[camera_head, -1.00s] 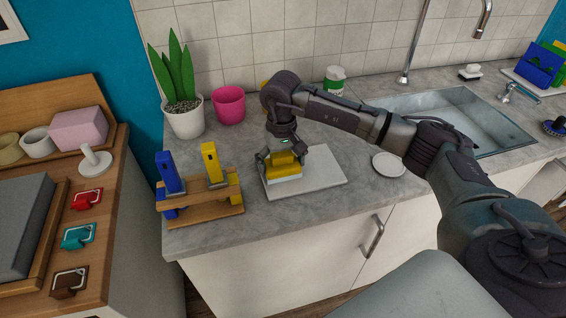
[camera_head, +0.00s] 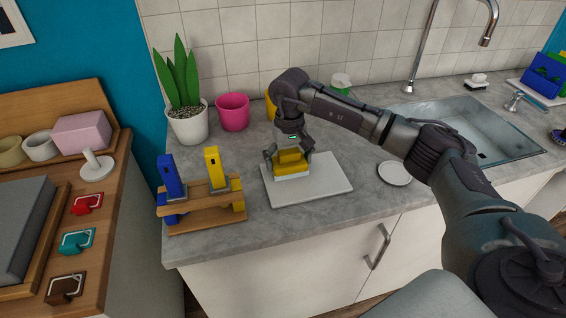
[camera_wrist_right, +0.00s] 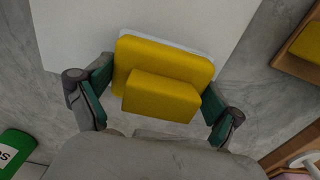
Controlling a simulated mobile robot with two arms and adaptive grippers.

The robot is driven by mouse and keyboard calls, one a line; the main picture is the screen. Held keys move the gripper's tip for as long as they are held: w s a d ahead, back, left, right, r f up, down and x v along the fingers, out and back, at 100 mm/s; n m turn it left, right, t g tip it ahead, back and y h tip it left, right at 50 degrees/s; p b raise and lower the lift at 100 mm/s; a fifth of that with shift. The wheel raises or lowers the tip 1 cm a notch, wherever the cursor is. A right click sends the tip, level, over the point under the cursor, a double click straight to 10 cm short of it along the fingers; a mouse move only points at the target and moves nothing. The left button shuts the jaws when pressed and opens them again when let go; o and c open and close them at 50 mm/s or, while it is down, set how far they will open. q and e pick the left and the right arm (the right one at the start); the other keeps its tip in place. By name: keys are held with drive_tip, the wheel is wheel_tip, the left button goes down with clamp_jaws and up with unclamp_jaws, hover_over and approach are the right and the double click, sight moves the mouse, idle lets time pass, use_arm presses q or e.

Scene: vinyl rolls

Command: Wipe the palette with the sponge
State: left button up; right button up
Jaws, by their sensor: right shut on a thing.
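The sponge (camera_head: 292,165) is yellow with a raised yellow block on top and a white underside. It sits on the left part of the palette (camera_head: 325,182), a flat white slab on the grey counter. My right gripper (camera_head: 290,158) reaches down from above and is shut on the sponge. In the right wrist view, the sponge (camera_wrist_right: 165,75) is between the fingers of my right gripper (camera_wrist_right: 155,100), and part of the palette (camera_wrist_right: 75,35) shows beyond it. My left gripper is out of view.
A wooden rack (camera_head: 205,205) with a blue and a yellow tool stands left of the palette. A pink pot (camera_head: 233,112) and a potted plant (camera_head: 188,122) stand behind. A small white plate (camera_head: 394,173) lies to the right, before the sink (camera_head: 470,130).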

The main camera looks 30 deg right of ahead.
sight(305, 166)
drive_tip(key=shift+s+d+b, duration=0.2)
drive_tip(key=shift+s+d, duration=0.15)
drive_tip(key=shift+d, duration=1)
drive_tip(key=shift+s+d+b, duration=0.25)
drive_tip(key=shift+s+d, duration=0.1)
drive_tip(key=shift+d, duration=1.05)
drive_tip(key=shift+s+d+b, duration=0.2)
drive_tip(key=shift+s+d, duration=0.15)
drive_tip(key=shift+d, duration=1)
drive_tip(key=shift+s+a+p, duration=0.15)
drive_tip(key=shift+s+a, duration=0.15)
drive_tip(key=shift+a, duration=0.65)
drive_tip(key=shift+s+a+p, duration=0.1)
drive_tip(key=shift+s+a, duration=0.15)
drive_tip(key=shift+a, duration=0.75)
drive_tip(key=shift+s+a+p, duration=0.15)
drive_tip(key=shift+s+a, duration=0.15)
drive_tip(key=shift+a, duration=0.65)
drive_tip(key=shift+d+r+p, duration=0.1)
drive_tip(key=shift+r+p, duration=1.85)
drive_tip(key=shift+r, duration=1.55)
